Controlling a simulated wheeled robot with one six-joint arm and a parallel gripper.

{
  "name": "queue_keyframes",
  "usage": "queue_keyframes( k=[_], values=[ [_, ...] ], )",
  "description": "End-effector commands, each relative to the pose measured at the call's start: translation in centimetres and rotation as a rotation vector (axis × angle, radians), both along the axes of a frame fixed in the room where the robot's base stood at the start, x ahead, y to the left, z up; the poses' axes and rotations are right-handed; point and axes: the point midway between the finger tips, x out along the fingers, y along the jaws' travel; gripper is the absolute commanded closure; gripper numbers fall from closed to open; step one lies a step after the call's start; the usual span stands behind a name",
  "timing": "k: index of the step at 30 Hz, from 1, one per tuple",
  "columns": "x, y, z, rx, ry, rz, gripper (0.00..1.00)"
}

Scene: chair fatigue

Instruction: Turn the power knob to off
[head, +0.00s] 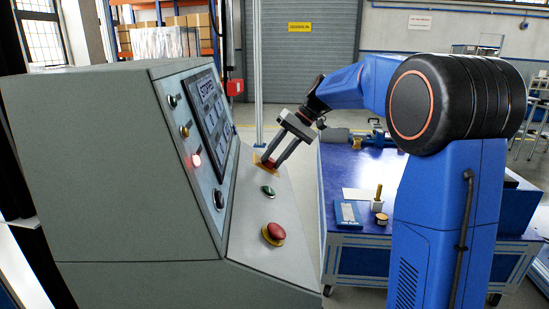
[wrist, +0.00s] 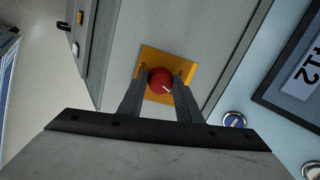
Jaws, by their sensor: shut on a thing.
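The power knob (wrist: 160,80) is red and round with a white pointer mark, on a yellow square plate (wrist: 152,57) in the wrist view. The white mark points to the lower right in that view. My gripper (wrist: 160,92) has one finger on each side of the knob and is shut on it. In the head view my gripper (head: 270,160) reaches down to the yellow plate at the far end of the sloped panel (head: 290,215). The lettering on the plate is too small to read.
A green button (head: 268,191) and a red mushroom button (head: 274,232) sit nearer on the same panel. The upright panel holds a screen (head: 211,105) reading STOPPED and a lit red lamp (head: 196,160). A blue workbench (head: 345,170) stands to the right.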

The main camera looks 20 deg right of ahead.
Motion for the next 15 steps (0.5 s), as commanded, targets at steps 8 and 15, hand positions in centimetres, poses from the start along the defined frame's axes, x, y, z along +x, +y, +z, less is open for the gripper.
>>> queue_keyframes(
  k=[8, 15],
  values=[
    [0.13, -0.04, -0.01, -0.023, -0.126, 0.198, 0.91],
    [0.16, -0.06, -0.04, -0.046, -0.248, 0.391, 0.91]
  ],
)
